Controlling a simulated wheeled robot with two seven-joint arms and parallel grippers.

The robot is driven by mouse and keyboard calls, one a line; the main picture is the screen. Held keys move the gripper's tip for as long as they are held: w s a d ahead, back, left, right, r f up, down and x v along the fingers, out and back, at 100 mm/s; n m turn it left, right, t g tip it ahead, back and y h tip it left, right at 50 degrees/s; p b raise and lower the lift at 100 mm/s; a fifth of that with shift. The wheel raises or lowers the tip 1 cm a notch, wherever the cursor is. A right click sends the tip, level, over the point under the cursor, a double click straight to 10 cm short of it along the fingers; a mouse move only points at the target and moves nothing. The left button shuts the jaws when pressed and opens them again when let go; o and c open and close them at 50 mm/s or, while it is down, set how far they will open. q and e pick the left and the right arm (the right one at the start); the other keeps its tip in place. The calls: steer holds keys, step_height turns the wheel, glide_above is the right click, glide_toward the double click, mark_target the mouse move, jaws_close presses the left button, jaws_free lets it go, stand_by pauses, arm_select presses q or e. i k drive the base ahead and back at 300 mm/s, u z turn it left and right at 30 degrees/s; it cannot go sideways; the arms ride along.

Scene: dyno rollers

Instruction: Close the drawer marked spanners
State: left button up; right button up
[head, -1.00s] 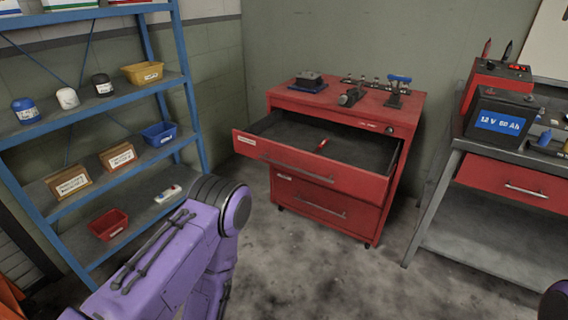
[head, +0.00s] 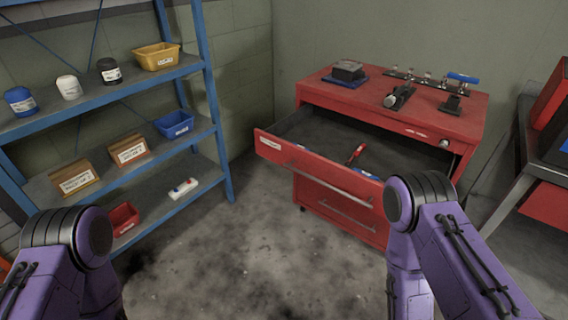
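The red tool cabinet (head: 430,118) stands against the back wall. Its top drawer (head: 312,173) is pulled well out, with a long metal handle and a small white label (head: 270,143) at the left of its front. The label is too small to read. Inside the drawer lie a red-handled tool (head: 355,154) and something blue, partly hidden by the front. The lower drawers look shut. My two purple arms show at the bottom left and bottom right; the right one covers the right end of the drawer front. Neither gripper is in view.
A blue shelf rack (head: 210,95) with bottles, bins and boxes stands at the left. A workbench (head: 510,170) is at the right edge. A vise and other tools lie on the cabinet top. The concrete floor (head: 240,250) before the cabinet is clear.

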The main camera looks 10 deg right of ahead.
mark_target(335, 136)
steer(key=u, duration=0.1)
steer(key=i, duration=0.9)
steer(key=z, duration=0.75)
steer(key=i, duration=0.45)
steer(key=u, duration=0.35)
steer(key=k, duration=0.65)
steer(key=z, duration=1.2)
